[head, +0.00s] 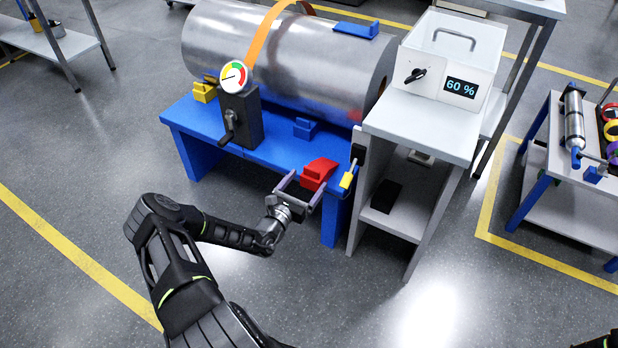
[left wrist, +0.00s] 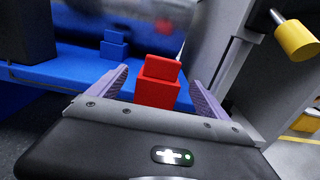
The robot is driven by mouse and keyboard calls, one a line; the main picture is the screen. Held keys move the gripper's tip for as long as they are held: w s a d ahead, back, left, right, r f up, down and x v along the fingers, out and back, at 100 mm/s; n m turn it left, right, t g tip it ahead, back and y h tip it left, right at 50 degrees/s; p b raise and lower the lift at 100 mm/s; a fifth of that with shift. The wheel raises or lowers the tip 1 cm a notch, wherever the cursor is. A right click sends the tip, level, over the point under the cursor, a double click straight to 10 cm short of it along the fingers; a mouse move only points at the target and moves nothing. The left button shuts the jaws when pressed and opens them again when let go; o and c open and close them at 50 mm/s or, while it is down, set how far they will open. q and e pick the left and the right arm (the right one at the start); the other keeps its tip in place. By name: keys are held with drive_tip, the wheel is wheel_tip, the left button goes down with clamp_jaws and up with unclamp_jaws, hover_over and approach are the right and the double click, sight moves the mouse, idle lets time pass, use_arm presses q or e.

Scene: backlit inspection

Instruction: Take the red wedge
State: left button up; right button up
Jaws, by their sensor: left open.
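The red wedge (head: 318,174) lies on the blue bench (head: 273,146) near its front right end, a curved red piece with a block at its near end. My left gripper (head: 300,188) is open at the bench's front edge, close to the wedge's near end. In the left wrist view the red wedge (left wrist: 158,82) shows between the two open fingers (left wrist: 157,88), with a gap on each side. I cannot tell whether a finger touches it. My right gripper is not in view.
A large metal cylinder (head: 285,52) rests on the bench behind the wedge. A blue block (head: 305,128) and a dark post with a gauge (head: 235,76) stand nearby. A yellow padlock (head: 348,178) hangs just right of the wedge, beside a grey cabinet (head: 422,135).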

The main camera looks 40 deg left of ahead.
use_arm(q)
drive_tip(key=s, duration=0.3)
drive_tip(key=s+p, duration=0.1)
drive_tip(key=s, duration=0.1)
drive_tip(key=shift+s+d, duration=0.15)
drive_tip(key=shift+d, duration=0.15)
